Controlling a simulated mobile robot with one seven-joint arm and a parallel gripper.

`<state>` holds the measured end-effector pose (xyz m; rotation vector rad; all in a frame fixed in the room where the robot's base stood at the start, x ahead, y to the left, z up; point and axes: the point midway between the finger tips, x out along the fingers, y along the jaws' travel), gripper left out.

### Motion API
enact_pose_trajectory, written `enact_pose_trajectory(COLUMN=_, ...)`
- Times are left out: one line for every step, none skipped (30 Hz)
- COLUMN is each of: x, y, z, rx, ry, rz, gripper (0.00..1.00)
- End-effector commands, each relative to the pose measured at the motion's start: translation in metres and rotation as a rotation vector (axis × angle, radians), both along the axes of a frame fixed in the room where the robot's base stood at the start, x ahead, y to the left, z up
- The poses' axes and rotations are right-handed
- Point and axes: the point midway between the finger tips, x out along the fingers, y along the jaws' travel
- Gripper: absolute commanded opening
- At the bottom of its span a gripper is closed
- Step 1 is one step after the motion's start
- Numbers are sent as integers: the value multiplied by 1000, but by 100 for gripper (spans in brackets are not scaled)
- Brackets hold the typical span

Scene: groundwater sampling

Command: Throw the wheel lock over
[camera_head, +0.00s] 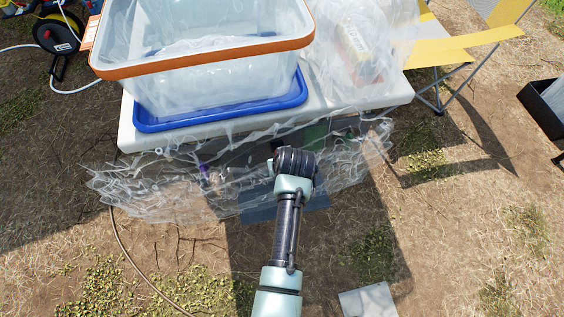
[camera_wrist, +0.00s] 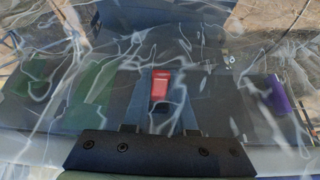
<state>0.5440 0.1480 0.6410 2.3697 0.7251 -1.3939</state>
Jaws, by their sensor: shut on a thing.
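A small red piece (camera_wrist: 160,84), which looks like the wheel lock's lever, sits in the middle of the wrist view on a dark strip. My gripper (camera_wrist: 161,112) is shut at this red piece, its dark fingers reaching up on either side of it. Clear crinkled plastic film lies over the view, so the exact contact is blurred. In the head view my arm reaches up to the front edge of the white table, and my gripper's fingers are hidden behind my dark wrist and the film. No wheel shows clearly in either view.
Clear plastic sheeting (camera_head: 150,195) hangs along the front of the white table (camera_head: 392,92). A clear bin with an orange rim (camera_head: 205,60) stands in a blue tray (camera_head: 220,117). A dark box (camera_head: 548,105) is at right. Open dirt ground lies in front.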

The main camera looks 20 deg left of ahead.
Motion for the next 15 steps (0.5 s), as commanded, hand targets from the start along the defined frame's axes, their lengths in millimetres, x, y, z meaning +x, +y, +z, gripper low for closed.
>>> enact_pose_trajectory(x=0, y=0, z=0, rx=-1, ry=1, rz=0, gripper=0)
enact_pose_trajectory(x=0, y=0, z=0, rx=-1, ry=1, rz=0, gripper=0)
enact_pose_trajectory(x=0, y=0, z=0, rx=-1, ry=1, rz=0, gripper=27)
enact_pose_trajectory(x=0, y=0, z=0, rx=-1, ry=1, rz=0, gripper=32)
enact_pose_trajectory(x=0, y=0, z=0, rx=-1, ry=1, rz=0, gripper=37)
enact_pose_trajectory(x=0, y=0, z=0, rx=0, ry=0, rz=0, gripper=45)
enact_pose_trajectory(x=0, y=0, z=0, rx=0, ry=0, rz=0, gripper=50)
enact_pose_trajectory(x=0, y=0, z=0, rx=0, ry=0, rz=0, gripper=55)
enact_pose_trajectory(x=0, y=0, z=0, rx=0, ry=0, rz=0, gripper=55)
enact_pose_trajectory(x=0, y=0, z=0, rx=0, ry=0, rz=0, gripper=55)
enact_pose_trajectory(x=0, y=0, z=0, rx=0, ry=0, rz=0, gripper=55)
enact_pose_trajectory(x=0, y=0, z=0, rx=1, ry=-1, rz=0, gripper=55)
enact_pose_trajectory(x=0, y=0, z=0, rx=1, ry=-1, rz=0, gripper=55)
enact_pose_trajectory(x=0, y=0, z=0, rx=1, ry=-1, rz=0, gripper=55)
enact_pose_trajectory(x=0, y=0, z=0, rx=1, ry=-1, rz=0, gripper=55)
